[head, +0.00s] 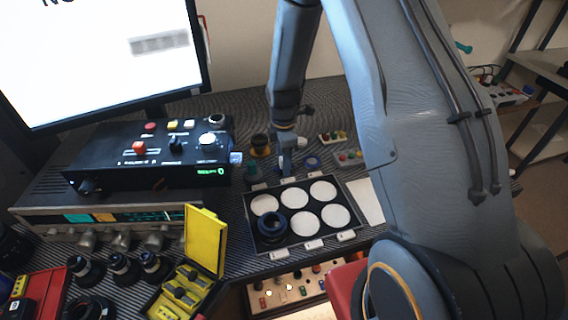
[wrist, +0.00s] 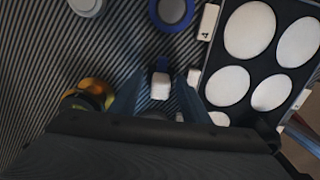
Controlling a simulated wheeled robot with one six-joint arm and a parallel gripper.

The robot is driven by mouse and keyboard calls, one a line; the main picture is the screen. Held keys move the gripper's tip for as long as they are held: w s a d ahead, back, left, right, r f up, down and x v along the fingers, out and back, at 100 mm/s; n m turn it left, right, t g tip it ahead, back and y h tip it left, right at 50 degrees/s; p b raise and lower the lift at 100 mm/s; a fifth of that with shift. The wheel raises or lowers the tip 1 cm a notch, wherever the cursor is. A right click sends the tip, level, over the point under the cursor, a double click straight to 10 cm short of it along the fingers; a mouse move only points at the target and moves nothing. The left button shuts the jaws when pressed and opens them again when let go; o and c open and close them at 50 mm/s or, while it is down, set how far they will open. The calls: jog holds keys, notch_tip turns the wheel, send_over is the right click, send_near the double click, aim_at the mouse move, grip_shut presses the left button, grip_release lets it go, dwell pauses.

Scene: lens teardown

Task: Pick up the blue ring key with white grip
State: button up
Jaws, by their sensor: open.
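In the wrist view, the key (wrist: 160,88) shows as a white block-like grip with a dark blue part just beyond it. My gripper (wrist: 160,80) is open, with one blue-grey finger on each side of the white grip. I cannot tell whether either finger touches it. In the head view, my gripper (head: 287,168) points down at the striped bench behind the black tray, and I cannot make out the key there.
A black tray (head: 251,229) with white round pads and a dark lens ring (head: 272,226) is close by. A black control box (head: 110,150) is left.

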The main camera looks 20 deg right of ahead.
jog(key=shift+c, duration=0.4)
grip_shut()
jog(key=shift+r, duration=0.1)
notch_tip(320, 180, up, 10)
jog(key=shift+f+b, duration=0.1)
jog(key=shift+b, duration=1.1)
jog(key=c, duration=0.6)
grip_release()
grip_shut()
